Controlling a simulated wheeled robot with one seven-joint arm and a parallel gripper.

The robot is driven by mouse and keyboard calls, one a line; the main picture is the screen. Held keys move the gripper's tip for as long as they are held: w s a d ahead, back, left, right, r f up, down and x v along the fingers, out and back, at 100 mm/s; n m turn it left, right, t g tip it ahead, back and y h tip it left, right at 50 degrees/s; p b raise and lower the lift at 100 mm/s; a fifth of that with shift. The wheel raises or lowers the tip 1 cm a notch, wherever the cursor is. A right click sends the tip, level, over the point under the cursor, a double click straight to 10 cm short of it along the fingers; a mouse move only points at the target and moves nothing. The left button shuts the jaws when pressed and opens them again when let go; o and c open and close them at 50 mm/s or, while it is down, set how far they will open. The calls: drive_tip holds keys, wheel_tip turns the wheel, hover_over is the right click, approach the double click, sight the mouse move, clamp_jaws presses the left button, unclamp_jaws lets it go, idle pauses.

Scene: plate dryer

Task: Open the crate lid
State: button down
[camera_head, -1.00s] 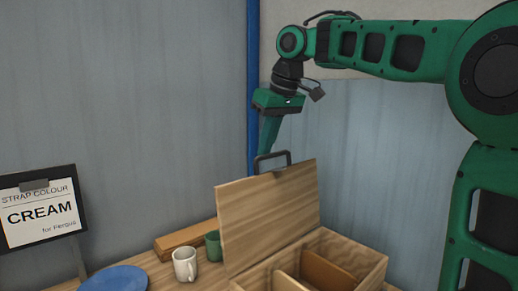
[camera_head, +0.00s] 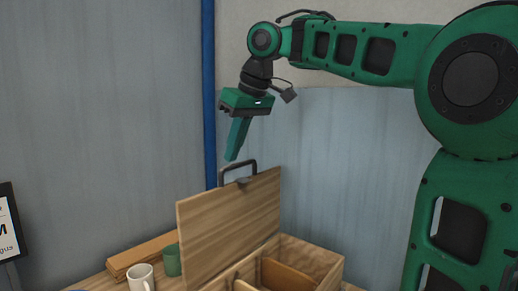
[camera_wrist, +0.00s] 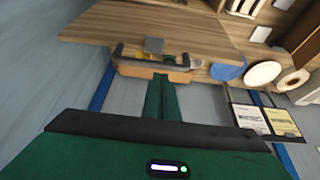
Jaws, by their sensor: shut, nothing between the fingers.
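The wooden crate (camera_head: 326,262) stands on the table with its lid (camera_head: 230,228) raised, standing up steeply at its back left side. A dark handle (camera_head: 238,170) is on the lid's upper edge, and it also shows in the wrist view (camera_wrist: 182,66). My gripper (camera_head: 232,158) is shut and empty. It hangs just above and left of the handle in the head view, apart from it as far as I can tell. In the wrist view its fingers (camera_wrist: 161,78) point toward the handle. Part of the crate's inside shows, with wooden dividers.
A white mug (camera_head: 141,278) and a green mug (camera_head: 172,260) stand left of the crate, by a wooden block (camera_head: 140,252). A sign (camera_head: 8,225) is at the left edge. A blue plate (camera_wrist: 228,71) shows in the wrist view. A wall with a blue post (camera_head: 208,100) stands behind.

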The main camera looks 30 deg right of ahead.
drive_tip(key=s+d+r, duration=0.1)
drive_tip(key=s+d, duration=0.1)
drive_tip(key=s, duration=0.4)
drive_tip(key=s+d+r, duration=0.1)
drive_tip(key=s+d, duration=0.2)
drive_tip(key=s, duration=0.3)
drive_tip(key=shift+r, duration=0.4)
drive_tip(key=s+d+f+m+g, duration=0.1)
drive_tip(key=s+d+f+m, duration=0.1)
drive_tip(key=f, duration=0.7)
drive_tip(key=s+d+f+m+g, duration=0.1)
drive_tip(key=s+d+f+m, duration=0.2)
drive_tip(key=f, duration=0.7)
drive_tip(key=s+d+f+m+g, duration=0.1)
drive_tip(key=s+f+m, duration=0.3)
drive_tip(key=f, duration=0.5)
drive_tip(key=shift+s+d+f+h, duration=0.2)
drive_tip(key=shift+s+d+h, duration=0.1)
drive_tip(key=shift+s+d, duration=0.25)
drive_tip(key=s+d+f+m+g+h, duration=0.1)
drive_tip(key=s+d+f, duration=0.1)
drive_tip(key=s+f, duration=0.4)
drive_tip(key=shift+s+d+f+m+g, duration=0.3)
drive_tip(key=shift+s+d+m, duration=0.1)
drive_tip(key=shift+s, duration=0.15)
drive_tip(key=shift+r, duration=0.1)
